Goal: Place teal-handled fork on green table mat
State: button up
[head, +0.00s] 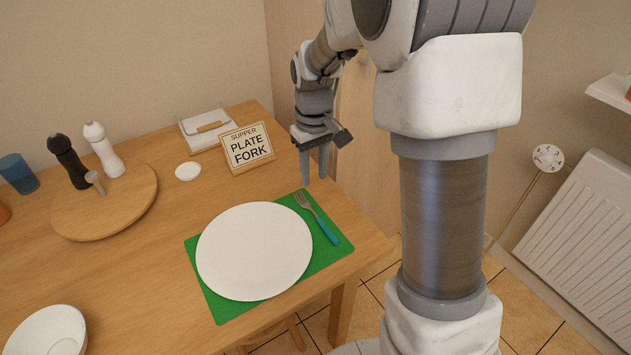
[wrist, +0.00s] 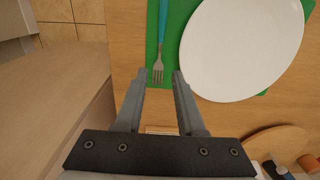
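The teal-handled fork (head: 318,218) lies on the green table mat (head: 206,292), to the right of the plate, with its tines toward the back of the table. In the wrist view the fork (wrist: 159,40) also lies on the green mat (wrist: 178,15), beside the plate. A large white plate (head: 254,251) rests on the mat. My gripper (head: 316,178) hangs above the table near its back right edge, beyond the fork's tines. In the wrist view my gripper (wrist: 160,76) has its fingers apart with nothing between them; the fork's tines show just past the fingertips.
A sign reading "SUPPER PLATE FORK" (head: 247,148) stands behind the mat. A round wooden board (head: 130,212) with dark and white mills is at left. A white bowl (head: 50,333) sits front left. A small white disc (head: 188,172) and a napkin holder (head: 205,130) are at the back.

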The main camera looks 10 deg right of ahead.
jog(key=s+r+m+t, duration=0.1)
jog(key=s+r+t, duration=0.1)
jog(key=s+r, duration=0.7)
jog(key=s+r+m+t, duration=0.2)
jog(key=s+r, duration=0.3)
jog(key=s, duration=0.8)
jog(key=shift+d+r+m+t, duration=0.2)
jog(key=shift+d+m+t, duration=0.1)
jog(key=shift+t, duration=0.5)
notch_tip(320, 180, up, 12)
jog(key=p, duration=1.1)
jog(key=shift+f, duration=0.25)
